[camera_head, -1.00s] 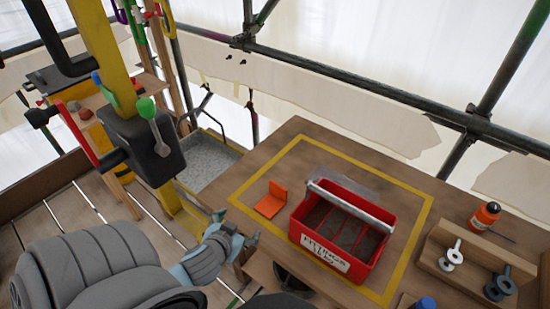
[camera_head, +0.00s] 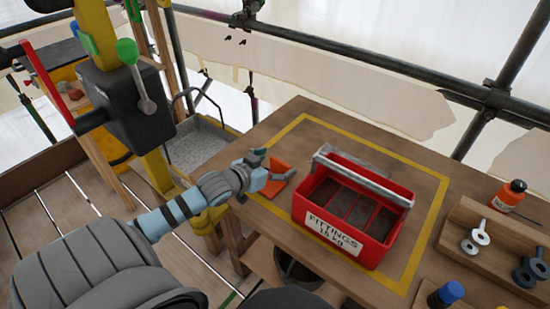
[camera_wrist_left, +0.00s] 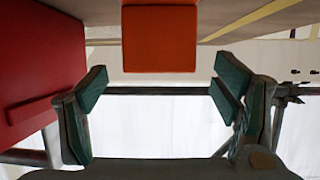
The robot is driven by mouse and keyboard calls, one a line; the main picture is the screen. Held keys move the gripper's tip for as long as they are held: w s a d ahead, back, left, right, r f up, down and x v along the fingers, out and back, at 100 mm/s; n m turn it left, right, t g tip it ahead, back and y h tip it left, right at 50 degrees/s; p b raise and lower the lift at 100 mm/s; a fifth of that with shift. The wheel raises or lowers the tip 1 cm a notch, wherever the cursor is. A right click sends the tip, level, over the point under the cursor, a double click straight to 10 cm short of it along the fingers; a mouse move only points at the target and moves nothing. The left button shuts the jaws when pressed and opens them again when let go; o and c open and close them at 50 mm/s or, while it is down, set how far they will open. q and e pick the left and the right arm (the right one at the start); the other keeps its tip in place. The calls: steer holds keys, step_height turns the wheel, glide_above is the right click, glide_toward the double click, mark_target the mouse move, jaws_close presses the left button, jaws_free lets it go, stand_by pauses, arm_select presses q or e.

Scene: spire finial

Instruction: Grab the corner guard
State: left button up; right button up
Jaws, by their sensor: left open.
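The orange corner guard (camera_head: 281,171) stands on the wooden table, left of the red fittings box, and is partly hidden by my gripper in the head view. In the left wrist view the corner guard (camera_wrist_left: 160,40) shows as an orange face at the top centre, between the lines of the two fingers and beyond their tips. My left gripper (camera_head: 275,164) is open and empty, with its fingers pointing at the guard. In the left wrist view its green-padded fingers (camera_wrist_left: 163,84) are wide apart. I cannot tell whether they touch the guard. My right gripper is not in view.
The red fittings box (camera_head: 312,200) with a grey handle stands close to the right of the guard; its red wall (camera_wrist_left: 35,80) fills the left of the wrist view. Yellow tape (camera_head: 436,205) borders the area.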

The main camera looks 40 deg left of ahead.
arm_select(q)
steer(key=x, duration=0.2)
steer(key=shift+w+d+f, duration=0.1)
steer(key=shift+w+f, duration=0.1)
steer(key=shift+s, duration=0.1)
steer(key=c, duration=1.3)
steer(key=shift+o, duration=0.2)
steer(key=shift+r, duration=0.15)
